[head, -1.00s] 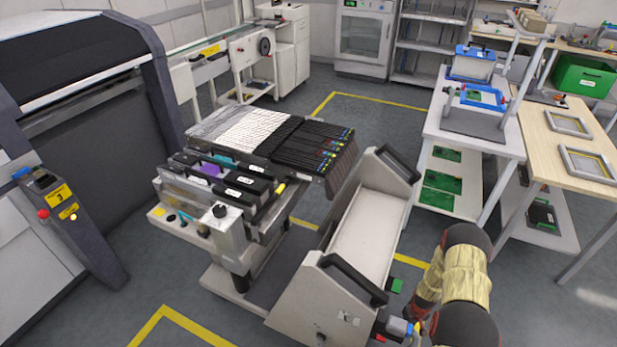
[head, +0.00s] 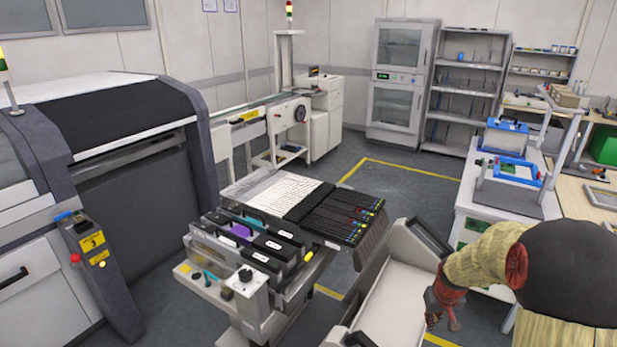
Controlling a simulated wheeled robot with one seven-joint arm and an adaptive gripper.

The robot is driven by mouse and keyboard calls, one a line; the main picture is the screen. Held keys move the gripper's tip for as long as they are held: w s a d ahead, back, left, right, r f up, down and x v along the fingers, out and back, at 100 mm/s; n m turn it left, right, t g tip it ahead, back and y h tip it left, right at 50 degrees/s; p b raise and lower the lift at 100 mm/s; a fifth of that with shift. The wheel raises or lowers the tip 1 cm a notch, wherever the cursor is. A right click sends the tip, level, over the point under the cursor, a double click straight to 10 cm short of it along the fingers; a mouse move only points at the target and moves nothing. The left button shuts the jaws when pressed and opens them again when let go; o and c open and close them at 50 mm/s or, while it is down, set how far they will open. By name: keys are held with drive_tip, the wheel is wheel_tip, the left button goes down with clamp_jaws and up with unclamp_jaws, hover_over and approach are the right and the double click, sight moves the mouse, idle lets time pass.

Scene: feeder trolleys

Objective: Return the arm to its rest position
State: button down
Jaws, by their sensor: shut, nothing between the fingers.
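My arm, in a tan sleeve with black and red joints, is folded at the lower right of the head view. Its forearm reaches left from the dark elbow and bends down. My gripper (head: 444,322) hangs at its end, small and partly hidden, pointing down beside the right side of the empty white trolley (head: 392,310). It is shut and holds nothing. I cannot tell its exact height above the floor.
The feeder trolley (head: 262,308) with black feeders (head: 335,213) stands left of the white trolley. A white table (head: 475,205) with blue-framed fixtures is behind my arm. A large machine (head: 140,165) fills the left. Grey floor (head: 395,200) is free at the back.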

drive_tip(key=s+a+r+t, duration=0.1)
drive_tip(key=s+a+r, duration=0.4)
drive_tip(key=r, duration=0.4)
drive_tip(key=s+a+r+t, duration=0.1)
drive_tip(key=s+a+r, duration=0.45)
drive_tip(key=r, duration=0.45)
drive_tip(key=s+a+r, duration=0.3)
drive_tip(key=s, duration=0.6)
drive_tip(key=s+a+r+t+y, duration=0.1)
drive_tip(key=s+a+r, duration=0.2)
drive_tip(key=s, duration=0.7)
drive_tip(key=shift+a+r+p, duration=0.3)
drive_tip(key=shift+a+r, duration=0.05)
drive_tip(key=shift+a, duration=0.05)
